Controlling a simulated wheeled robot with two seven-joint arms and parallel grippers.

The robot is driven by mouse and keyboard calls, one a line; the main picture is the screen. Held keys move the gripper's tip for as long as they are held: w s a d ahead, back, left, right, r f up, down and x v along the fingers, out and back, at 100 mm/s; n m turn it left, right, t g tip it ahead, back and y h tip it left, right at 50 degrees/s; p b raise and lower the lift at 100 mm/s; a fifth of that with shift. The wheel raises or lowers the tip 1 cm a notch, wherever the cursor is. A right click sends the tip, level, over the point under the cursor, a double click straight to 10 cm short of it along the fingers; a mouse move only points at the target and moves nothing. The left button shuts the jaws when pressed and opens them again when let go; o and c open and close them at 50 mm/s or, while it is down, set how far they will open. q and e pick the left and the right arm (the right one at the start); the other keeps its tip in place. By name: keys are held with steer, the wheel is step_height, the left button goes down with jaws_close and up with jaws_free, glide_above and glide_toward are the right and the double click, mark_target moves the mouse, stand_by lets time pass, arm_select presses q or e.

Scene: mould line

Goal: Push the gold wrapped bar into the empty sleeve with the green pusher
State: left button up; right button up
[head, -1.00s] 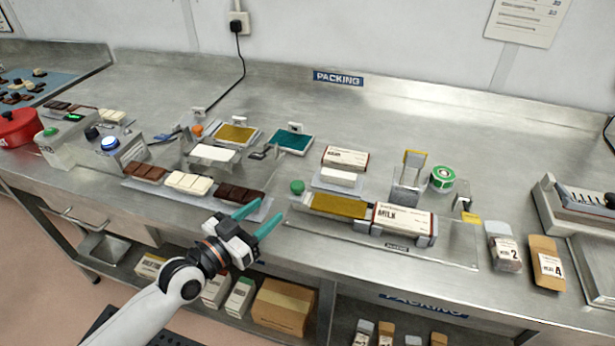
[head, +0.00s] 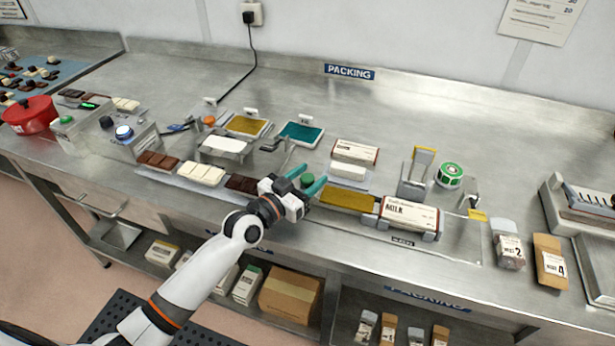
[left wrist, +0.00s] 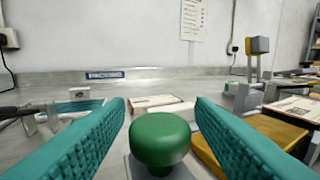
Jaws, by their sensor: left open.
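The green pusher (head: 307,180) is a round knob at the left end of the packing jig. The gold wrapped bar (head: 347,198) lies flat in the jig, just right of the pusher. The sleeve (head: 409,214), printed MILK, lies at the bar's right end. My left gripper (head: 314,180) is open around the pusher in the head view. In the left wrist view the knob (left wrist: 160,140) stands between the two teal fingers, with gaps on both sides, and the gold bar (left wrist: 240,150) lies behind the right finger. My right gripper is not in view.
A boxed bar (head: 355,151) and a white block (head: 348,171) sit just behind the jig. A metal stand (head: 414,175) with a yellow top and a green roll (head: 450,174) stand behind the sleeve. Chocolate bars (head: 200,173) lie left of the gripper.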

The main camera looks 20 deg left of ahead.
mark_target(371, 204)
arm_select(q)
jaws_close()
steer(key=shift+d+r+p, duration=0.1)
steer(key=shift+d+p, duration=0.2)
steer(key=shift+d, duration=0.05)
steer(key=d+p, duration=0.1)
steer(key=d, duration=0.3)
steer(key=d+p, duration=0.2)
steer(key=d, duration=0.3)
steer(key=d+p, duration=0.1)
steer(key=d, duration=0.3)
steer(key=shift+s+d, duration=0.15)
steer(key=shift+s, duration=0.1)
steer(key=shift+d+p, duration=0.3)
steer(key=shift+d, duration=0.2)
